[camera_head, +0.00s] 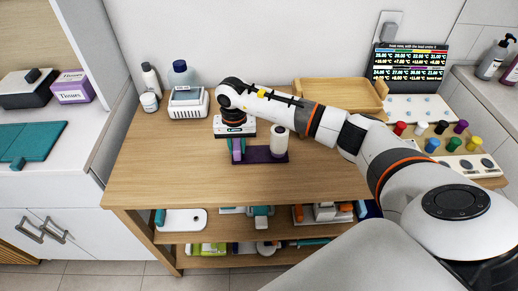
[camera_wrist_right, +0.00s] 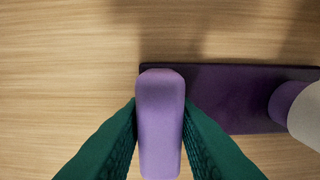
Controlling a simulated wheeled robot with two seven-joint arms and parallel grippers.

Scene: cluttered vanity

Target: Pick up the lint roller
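A dark purple stand (camera_head: 262,156) lies on the wooden table. A lighter purple handle (camera_head: 237,154), seemingly the lint roller's, is upright at the stand's left end. A white roll (camera_head: 279,139) stands upright on the right end. My right gripper (camera_head: 237,147) points down over the handle. In the right wrist view its green fingers (camera_wrist_right: 160,110) lie against both sides of the purple handle (camera_wrist_right: 160,115) and look shut on it. The stand (camera_wrist_right: 235,95) and the roll's purple base (camera_wrist_right: 287,102) also show there. Most of the handle's upper part is hidden in the head view. My left gripper is out of view.
Bottles (camera_head: 181,74) and a small white device (camera_head: 188,103) stand at the back left. A wooden tray (camera_head: 335,95) is behind my right arm. Coloured knobs (camera_head: 440,128) and a display (camera_head: 408,66) are at the right. The table's front left is clear.

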